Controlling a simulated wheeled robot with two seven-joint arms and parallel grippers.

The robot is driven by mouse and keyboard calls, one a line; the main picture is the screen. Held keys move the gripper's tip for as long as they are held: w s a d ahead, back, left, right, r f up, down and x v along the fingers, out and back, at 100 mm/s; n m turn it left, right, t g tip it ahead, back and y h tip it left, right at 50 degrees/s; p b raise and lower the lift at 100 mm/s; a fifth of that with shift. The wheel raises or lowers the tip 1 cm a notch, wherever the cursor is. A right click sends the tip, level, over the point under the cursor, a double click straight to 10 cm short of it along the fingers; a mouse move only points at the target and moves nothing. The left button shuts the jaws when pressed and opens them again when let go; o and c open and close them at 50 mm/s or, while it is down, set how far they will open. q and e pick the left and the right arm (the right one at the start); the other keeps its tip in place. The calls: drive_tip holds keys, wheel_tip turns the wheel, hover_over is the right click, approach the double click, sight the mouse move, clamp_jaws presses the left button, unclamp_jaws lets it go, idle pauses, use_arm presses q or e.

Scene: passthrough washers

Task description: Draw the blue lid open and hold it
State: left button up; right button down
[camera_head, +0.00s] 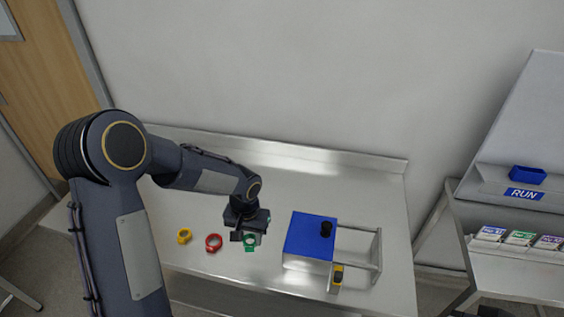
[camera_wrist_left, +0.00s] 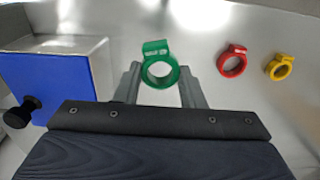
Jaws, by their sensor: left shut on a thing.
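The blue lid (camera_head: 308,234) covers the top of a pale metal box, with a black knob (camera_head: 326,229) upright near its right side. The lid (camera_wrist_left: 75,80) and its knob (camera_wrist_left: 22,112) also show at the left of the left wrist view. My left gripper (camera_head: 249,238) is left of the box, apart from the lid. It is shut on a green ring (camera_wrist_left: 159,68), which sits between its two fingers; the ring also shows in the head view (camera_head: 250,243). I cannot tell whether the ring touches the table. My right gripper is out of view.
A red ring (camera_head: 213,243) and a yellow ring (camera_head: 184,235) lie on the metal table (camera_head: 385,205) left of the gripper. A metal rail frame (camera_head: 378,250) extends right from the box, with a yellow-black piece (camera_head: 338,274) in front.

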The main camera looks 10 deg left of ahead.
use_arm(q)
drive_tip(key=w+d+r, duration=0.8)
drive_tip(key=d+r, duration=0.2)
drive_tip(key=d, duration=0.2)
drive_tip(key=shift+w+d+r, duration=0.15)
drive_tip(key=shift+d+r, duration=0.05)
drive_tip(key=shift+r, duration=0.15)
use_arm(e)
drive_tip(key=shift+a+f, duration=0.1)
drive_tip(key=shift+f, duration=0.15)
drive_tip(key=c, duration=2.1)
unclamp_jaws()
